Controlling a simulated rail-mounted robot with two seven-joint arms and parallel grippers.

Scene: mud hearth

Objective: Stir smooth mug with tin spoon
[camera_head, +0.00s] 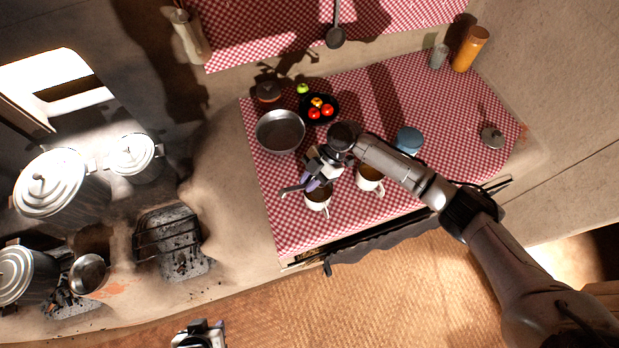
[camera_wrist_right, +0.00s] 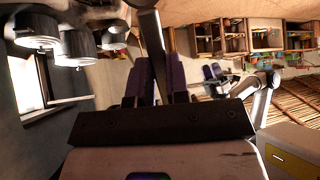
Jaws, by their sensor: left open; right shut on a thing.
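My right gripper (camera_head: 313,183) reaches in from the right and is shut on the tin spoon. The grey spoon (camera_head: 290,189) sticks out to the left of the fingers; it also shows between the purple fingers in the right wrist view (camera_wrist_right: 150,45). A white mug (camera_head: 318,205) with brown contents stands just below this gripper. The spoon's other end is hidden, so I cannot tell whether it is inside the mug. A second white mug (camera_head: 370,184) stands to the right, partly under my arm. I cannot tell which mug is the smooth one. My left gripper (camera_head: 201,328) is open at the bottom edge.
An orange bottle (camera_head: 470,48) stands at the back right. Lidded pots (camera_head: 133,153) stand left.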

